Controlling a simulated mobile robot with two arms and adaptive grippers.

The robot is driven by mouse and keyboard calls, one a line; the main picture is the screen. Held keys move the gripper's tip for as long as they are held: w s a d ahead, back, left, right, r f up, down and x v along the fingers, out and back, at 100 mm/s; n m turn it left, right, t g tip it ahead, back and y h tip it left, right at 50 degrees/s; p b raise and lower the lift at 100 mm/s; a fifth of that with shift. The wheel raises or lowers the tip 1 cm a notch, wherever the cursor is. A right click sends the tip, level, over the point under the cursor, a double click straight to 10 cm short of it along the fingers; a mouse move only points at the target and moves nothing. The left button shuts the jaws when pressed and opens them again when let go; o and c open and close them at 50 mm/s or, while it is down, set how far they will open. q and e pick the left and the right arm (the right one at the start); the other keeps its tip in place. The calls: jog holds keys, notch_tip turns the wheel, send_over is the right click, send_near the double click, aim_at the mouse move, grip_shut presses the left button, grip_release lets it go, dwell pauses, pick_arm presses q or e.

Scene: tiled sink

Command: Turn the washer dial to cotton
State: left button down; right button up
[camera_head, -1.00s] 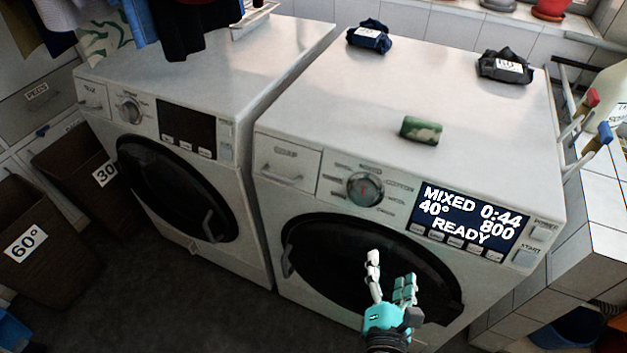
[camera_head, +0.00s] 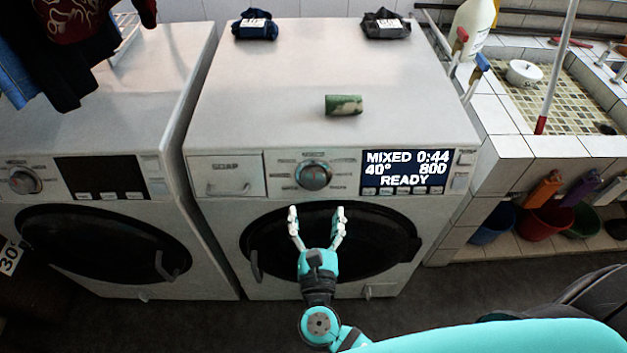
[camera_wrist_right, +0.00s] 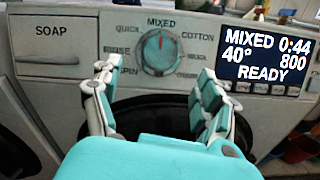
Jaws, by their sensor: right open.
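The washer dial (camera_head: 313,175) is a round grey knob on the right-hand machine's panel. In the right wrist view the dial (camera_wrist_right: 160,52) has its red mark pointing up at MIXED, with COTTON printed to its upper right. The display (camera_head: 406,172) reads MIXED 0:44, 40°, 800, READY. My right gripper (camera_head: 317,222) is open and empty, in front of the dark door and below the dial. In the right wrist view its fingers (camera_wrist_right: 158,100) stand apart, one on each side below the dial, not touching it. My left gripper is not in view.
The soap drawer (camera_head: 226,175) is left of the dial. A green roll (camera_head: 344,105) and two dark folded bundles (camera_head: 255,25) (camera_head: 386,24) lie on top of the washer. A second machine (camera_head: 90,180) stands at left. A tiled sink (camera_head: 545,95) is at right.

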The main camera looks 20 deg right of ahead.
aim_at(314, 183)
jog(key=p+x, duration=0.1)
jog(key=x, duration=0.6)
jog(key=shift+w+d, duration=0.1)
jog(key=shift+w, duration=0.2)
jog(key=shift+w+d, duration=0.1)
jog(key=shift+w, duration=0.35)
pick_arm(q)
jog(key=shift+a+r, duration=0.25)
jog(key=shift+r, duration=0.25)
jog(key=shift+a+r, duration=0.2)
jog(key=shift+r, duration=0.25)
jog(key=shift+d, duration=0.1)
pick_arm(e)
jog(key=shift+c, duration=0.9)
jog(key=c, duration=1)
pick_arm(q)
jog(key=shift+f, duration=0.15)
pick_arm(e)
jog(key=shift+f, duration=0.1)
